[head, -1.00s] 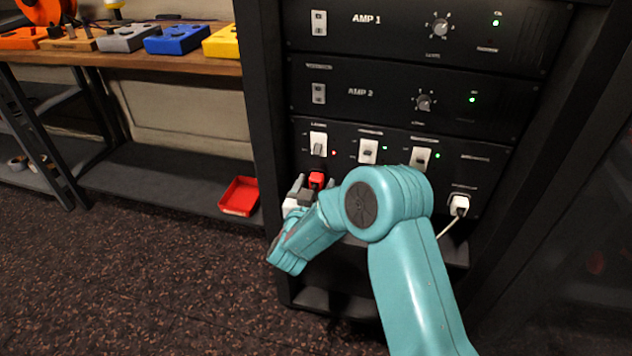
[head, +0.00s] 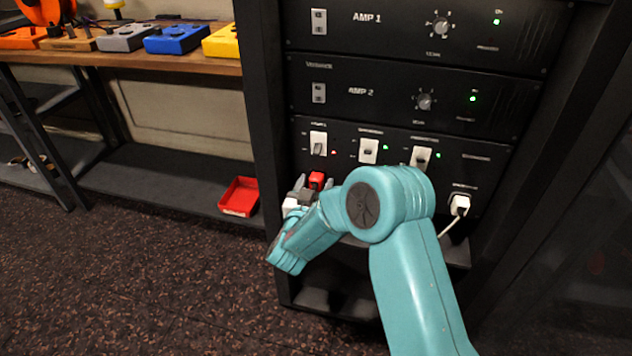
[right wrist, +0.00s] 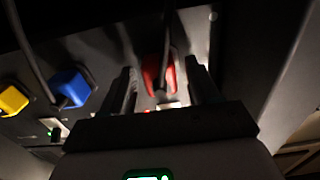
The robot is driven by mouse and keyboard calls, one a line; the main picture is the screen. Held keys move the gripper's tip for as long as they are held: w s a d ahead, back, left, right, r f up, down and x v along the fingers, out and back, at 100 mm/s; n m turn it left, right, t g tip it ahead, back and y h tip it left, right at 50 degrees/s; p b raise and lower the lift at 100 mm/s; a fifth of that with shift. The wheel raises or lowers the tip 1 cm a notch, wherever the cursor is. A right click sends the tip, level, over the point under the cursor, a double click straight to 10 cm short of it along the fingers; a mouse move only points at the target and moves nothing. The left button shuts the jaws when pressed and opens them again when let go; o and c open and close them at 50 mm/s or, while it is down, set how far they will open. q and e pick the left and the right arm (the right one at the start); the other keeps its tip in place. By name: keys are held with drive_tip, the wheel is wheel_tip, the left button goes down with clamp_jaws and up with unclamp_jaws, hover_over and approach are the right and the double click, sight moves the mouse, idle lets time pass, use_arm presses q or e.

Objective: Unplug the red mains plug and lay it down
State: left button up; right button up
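The red mains plug (head: 316,179) sits in the lower rack panel, under the leftmost switch. A red light glows beside that switch. My right gripper (head: 315,185) is open in front of the panel, with one finger on each side of the red plug. In the right wrist view the red plug (right wrist: 157,74) stands between the two spread fingers (right wrist: 163,88), with gaps visible on both sides. Its cable runs up out of that view. My left gripper is not in view.
A shallow red tray (head: 240,196) lies on the low shelf (head: 150,180) left of the rack. A white plug (head: 460,204) is in the panel at right. The wrist view shows a blue plug (right wrist: 70,88) and a yellow plug (right wrist: 12,101). Open carpet lies in front.

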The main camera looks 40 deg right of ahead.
sight(315, 186)
clamp_jaws()
drive_tip(key=shift+v, duration=3)
